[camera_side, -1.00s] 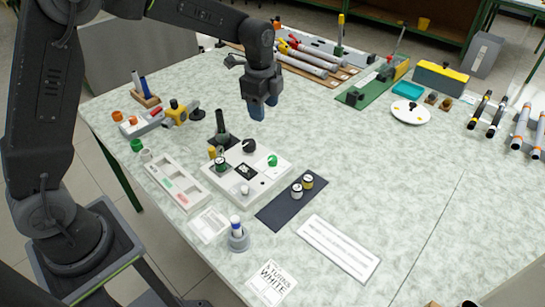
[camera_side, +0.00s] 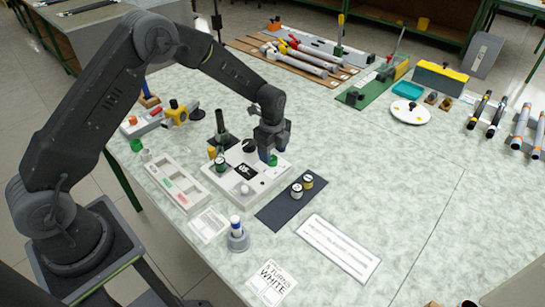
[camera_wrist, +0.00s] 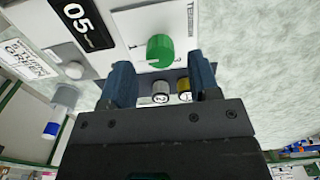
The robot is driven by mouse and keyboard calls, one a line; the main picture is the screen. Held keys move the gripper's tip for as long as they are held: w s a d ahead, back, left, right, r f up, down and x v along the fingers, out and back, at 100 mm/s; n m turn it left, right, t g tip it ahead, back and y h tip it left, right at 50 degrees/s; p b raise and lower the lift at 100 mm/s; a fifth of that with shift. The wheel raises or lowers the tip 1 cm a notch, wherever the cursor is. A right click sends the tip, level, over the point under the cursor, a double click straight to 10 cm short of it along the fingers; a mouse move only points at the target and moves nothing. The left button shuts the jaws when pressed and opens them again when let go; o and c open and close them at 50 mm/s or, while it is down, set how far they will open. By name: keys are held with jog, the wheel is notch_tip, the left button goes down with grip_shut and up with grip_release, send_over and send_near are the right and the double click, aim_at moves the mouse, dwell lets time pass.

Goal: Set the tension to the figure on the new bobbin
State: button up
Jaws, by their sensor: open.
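A white panel (camera_side: 240,192) carries a green knob (camera_side: 272,160), also in the wrist view (camera_wrist: 160,50), where its label appears to read tension and a scale surrounds it. A black display (camera_side: 243,170) reads 05 in the wrist view (camera_wrist: 83,24). My gripper (camera_side: 268,153) is open over the knob; in the wrist view its fingertips (camera_wrist: 160,68) lie left and right of the knob. I cannot tell whether they touch it. A white bobbin (camera_side: 297,191) and a yellow bobbin (camera_side: 308,182) stand on a dark mat (camera_side: 276,213).
A bobbin with a green body (camera_side: 220,164) stands on the panel's left part, near a dark post (camera_side: 221,125). A marker (camera_side: 236,226) stands in a grey holder. The table's right middle is clear.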

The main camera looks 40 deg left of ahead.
jog(key=shift+f, duration=1.3)
jog(key=shift+c, duration=0.3)
jog(key=c, duration=0.9)
jog(key=shift+o, duration=0.2)
